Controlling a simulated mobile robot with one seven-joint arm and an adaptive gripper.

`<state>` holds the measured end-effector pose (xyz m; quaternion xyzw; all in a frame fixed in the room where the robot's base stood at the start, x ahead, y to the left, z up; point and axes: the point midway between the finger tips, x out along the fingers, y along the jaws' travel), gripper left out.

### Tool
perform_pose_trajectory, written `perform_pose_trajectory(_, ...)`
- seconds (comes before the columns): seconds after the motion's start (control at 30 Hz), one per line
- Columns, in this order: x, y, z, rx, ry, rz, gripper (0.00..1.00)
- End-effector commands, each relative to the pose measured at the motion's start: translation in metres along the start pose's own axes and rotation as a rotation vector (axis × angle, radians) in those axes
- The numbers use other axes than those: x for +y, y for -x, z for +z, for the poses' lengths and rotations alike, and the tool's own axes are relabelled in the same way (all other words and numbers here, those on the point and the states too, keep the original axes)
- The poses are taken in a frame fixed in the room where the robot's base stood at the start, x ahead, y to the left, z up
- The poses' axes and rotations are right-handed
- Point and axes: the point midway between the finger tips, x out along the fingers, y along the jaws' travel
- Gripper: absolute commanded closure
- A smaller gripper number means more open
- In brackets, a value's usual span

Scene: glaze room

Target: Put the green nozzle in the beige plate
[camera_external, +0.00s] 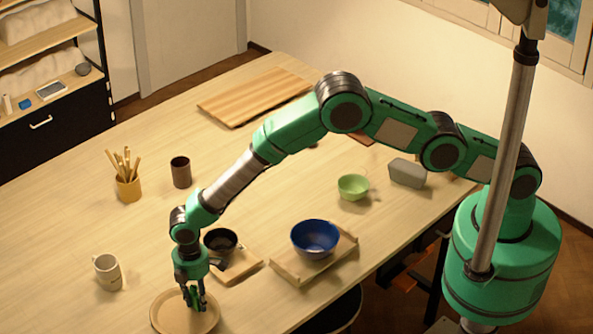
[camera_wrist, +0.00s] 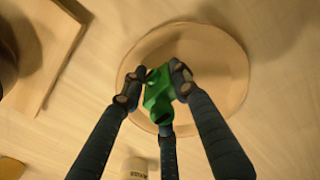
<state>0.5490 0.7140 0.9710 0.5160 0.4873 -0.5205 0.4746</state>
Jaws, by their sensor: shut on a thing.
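The green nozzle (camera_wrist: 160,98) is between the fingers of my gripper (camera_wrist: 158,85) in the wrist view, and the gripper is shut on it. The beige plate (camera_external: 165,325) lies on the table at the front, below my gripper (camera_external: 194,303) in the external view. In the wrist view the round beige plate (camera_wrist: 228,62) is behind the nozzle, and the nozzle overlaps its left part. I cannot tell whether the nozzle touches the plate. In the external view the nozzle is hard to make out among the fingers.
A black bowl (camera_external: 221,241) on a wooden board (camera_external: 243,268) stands close to my gripper. A blue bowl (camera_external: 315,238) on a wooden tray (camera_external: 290,277) is to the right. A beige mug (camera_external: 107,271) stands left of the plate. The table between mug and pencil cup (camera_external: 128,188) is clear.

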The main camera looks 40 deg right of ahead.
Motion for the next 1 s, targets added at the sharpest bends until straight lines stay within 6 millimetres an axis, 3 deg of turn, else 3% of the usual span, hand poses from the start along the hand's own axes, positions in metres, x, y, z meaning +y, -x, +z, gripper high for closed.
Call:
perform_pose_trajectory(0.23,0.000,-0.004,0.000,0.000,0.000,0.000,0.97)
perform_pose_trajectory(0.27,0.000,-0.003,0.000,0.000,0.000,0.000,0.67)
perform_pose_trajectory(0.3,0.000,-0.003,0.000,0.000,0.000,0.000,0.63)
perform_pose_trajectory(0.77,0.000,0.001,0.000,0.000,0.000,0.000,0.63)
perform_pose_trajectory(1.0,0.000,0.017,0.000,0.001,0.000,0.000,0.63)
